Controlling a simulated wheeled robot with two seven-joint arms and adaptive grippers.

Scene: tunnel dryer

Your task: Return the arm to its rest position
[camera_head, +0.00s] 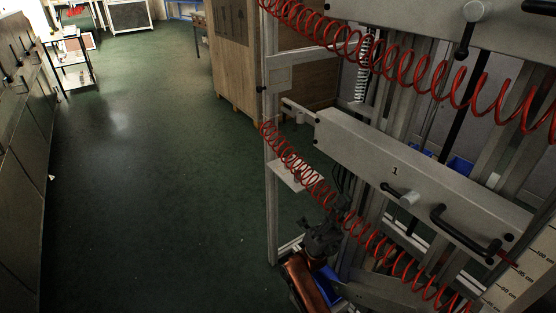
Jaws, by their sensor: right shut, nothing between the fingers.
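My right gripper (325,233) is the dark shape low in the head view, right of centre. It is shut and empty. It is close to the metal frame of the dryer and partly behind a coiled red hose (306,173), so its fingertips are hard to make out. Whether it touches the frame or hose cannot be told. The dryer's grey panel marked 1 (362,158) is up and to the right of the gripper, with a black handle (462,234) and a small lever (398,196). My left gripper is not in view.
An upright metal post (271,190) stands just left of the gripper. Another grey panel (420,12) and a red hose (410,82) are above. A wooden crate (232,62) stands behind. Grey cabinets (20,170) line the left. The green floor (150,190) between is clear.

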